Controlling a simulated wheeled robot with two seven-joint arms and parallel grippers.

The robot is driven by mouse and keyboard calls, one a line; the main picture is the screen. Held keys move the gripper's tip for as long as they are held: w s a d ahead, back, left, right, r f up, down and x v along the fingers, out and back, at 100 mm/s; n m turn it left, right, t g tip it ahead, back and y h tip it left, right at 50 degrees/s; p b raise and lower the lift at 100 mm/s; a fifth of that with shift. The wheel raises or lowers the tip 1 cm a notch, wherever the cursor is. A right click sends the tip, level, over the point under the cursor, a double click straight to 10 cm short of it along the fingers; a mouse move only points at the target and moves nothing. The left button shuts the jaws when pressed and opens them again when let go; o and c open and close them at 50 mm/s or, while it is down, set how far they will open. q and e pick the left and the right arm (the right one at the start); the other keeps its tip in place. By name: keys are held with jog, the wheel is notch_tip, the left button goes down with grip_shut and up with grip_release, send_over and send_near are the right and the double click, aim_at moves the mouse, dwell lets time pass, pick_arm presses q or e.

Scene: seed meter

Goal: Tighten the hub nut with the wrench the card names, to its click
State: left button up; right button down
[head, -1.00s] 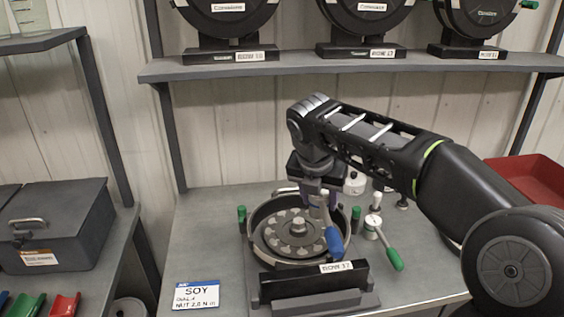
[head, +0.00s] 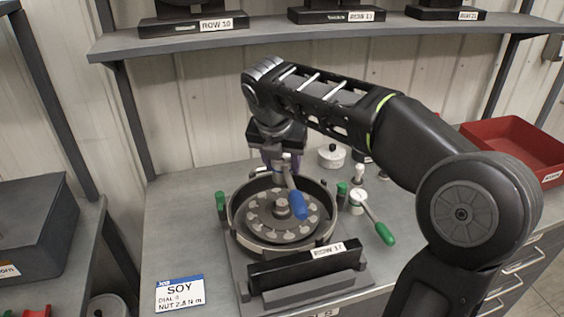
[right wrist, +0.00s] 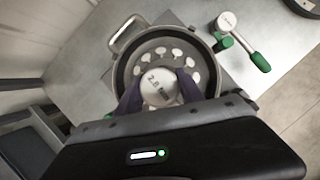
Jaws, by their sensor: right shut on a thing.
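My right gripper (head: 280,168) is shut on the blue-handled wrench (head: 298,205) and holds it over the seed meter (head: 236,232). The wrench's round white head (right wrist: 159,87) sits between the fingers in the right wrist view and appears to read 2.8 N m. The hub nut (head: 282,207) is at the middle of the seed plate, close below the wrench. I cannot tell whether they touch. A green-handled wrench (head: 378,226) lies to the right. The card (head: 180,293) reads SOY, a dial number and a nut value that looks like 2.8 N m. My left gripper is out of view.
A black bar labelled ROW 17 (head: 305,267) stands in front of the meter. Green posts (head: 220,203) flank it. A white round pot (head: 331,156) stands behind and a red bin (head: 515,148) is at the back right.

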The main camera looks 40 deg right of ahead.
jog(key=b, duration=0.4)
send_over(282, 202)
jog(key=shift+f, duration=2.4)
jog(key=shift+f+b, duration=0.4)
jog(key=shift+f, duration=0.2)
jog(key=shift+f, duration=1.45)
dwell(0.6)
jog(key=shift+c, duration=0.9)
grip_release()
